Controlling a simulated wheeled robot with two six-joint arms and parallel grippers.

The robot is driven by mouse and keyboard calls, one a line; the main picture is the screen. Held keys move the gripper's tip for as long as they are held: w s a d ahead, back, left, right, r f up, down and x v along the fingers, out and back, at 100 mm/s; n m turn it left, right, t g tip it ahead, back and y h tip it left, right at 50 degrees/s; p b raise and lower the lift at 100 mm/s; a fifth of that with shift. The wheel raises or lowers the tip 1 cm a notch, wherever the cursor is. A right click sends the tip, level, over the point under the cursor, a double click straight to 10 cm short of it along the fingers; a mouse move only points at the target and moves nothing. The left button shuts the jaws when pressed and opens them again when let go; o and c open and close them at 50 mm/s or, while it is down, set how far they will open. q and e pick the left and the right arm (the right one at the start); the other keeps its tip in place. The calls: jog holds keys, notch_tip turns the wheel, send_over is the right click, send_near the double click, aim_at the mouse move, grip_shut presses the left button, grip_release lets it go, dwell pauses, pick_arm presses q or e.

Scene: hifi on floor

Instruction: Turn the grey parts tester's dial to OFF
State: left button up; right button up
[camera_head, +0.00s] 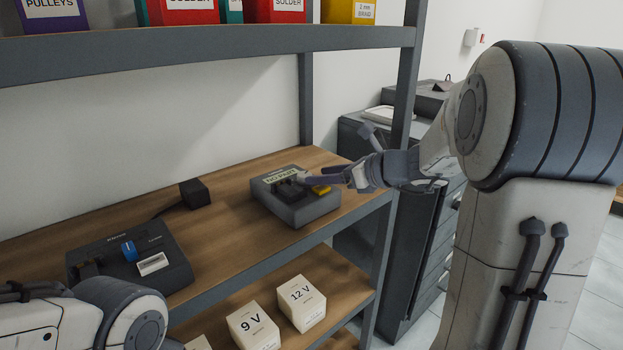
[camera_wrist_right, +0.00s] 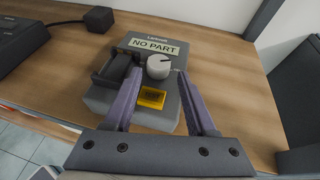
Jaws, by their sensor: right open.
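The grey parts tester (camera_head: 297,207) sits on the wooden middle shelf, its screen reading NO PART. It also shows in the right wrist view (camera_wrist_right: 104,101), with a round pale grey dial (camera_wrist_right: 159,67) below the screen and a yellow button (camera_wrist_right: 152,97) nearer me. The dial's setting is too small to read. My right gripper (camera_head: 306,179) is over the tester. In the right wrist view its open fingers (camera_wrist_right: 158,76) stand either side of the dial, with gaps showing; I cannot tell their height over it. My left gripper is out of view.
A black slotted block (camera_wrist_right: 113,70) sits on the tester, left of the dial. A dark device (camera_head: 180,270) with a blue knob stands left on the shelf, a black adapter (camera_head: 195,193) behind. An upper shelf (camera_head: 220,48) and a right post (camera_head: 407,80) frame the space.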

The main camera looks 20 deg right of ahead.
aim_at(308, 174)
jog(key=shift+x, duration=1.75)
grip_shut()
jog(key=shift+r+n+g+y+p, duration=0.15)
jog(key=shift+n+g+y+p, duration=0.3)
jog(key=shift+p, duration=0.25)
jog(key=n+g+y+p, duration=0.1)
jog(key=p, duration=0.1)
jog(key=n+g+y+p, duration=0.1)
jog(key=n+g+p, duration=0.1)
jog(key=p, duration=0.1)
jog(key=n+g+y+p, duration=0.1)
jog(key=n+y+p, duration=0.1)
jog(key=shift+w+d+r+p, duration=0.1)
jog(key=shift+w+d+p, duration=0.2)
jog(key=shift+w+d, duration=0.1)
jog(key=shift+w+f+n+g+y+p, duration=0.1)
jog(key=shift+n+g+y+p, duration=0.1)
jog(key=shift+n+g+p, duration=0.4)
jog(key=shift+w+f+n+g+y+p, duration=0.1)
jog(key=shift+f+n+g+y+p, duration=0.05)
jog(key=shift+n+g+p, duration=0.4)
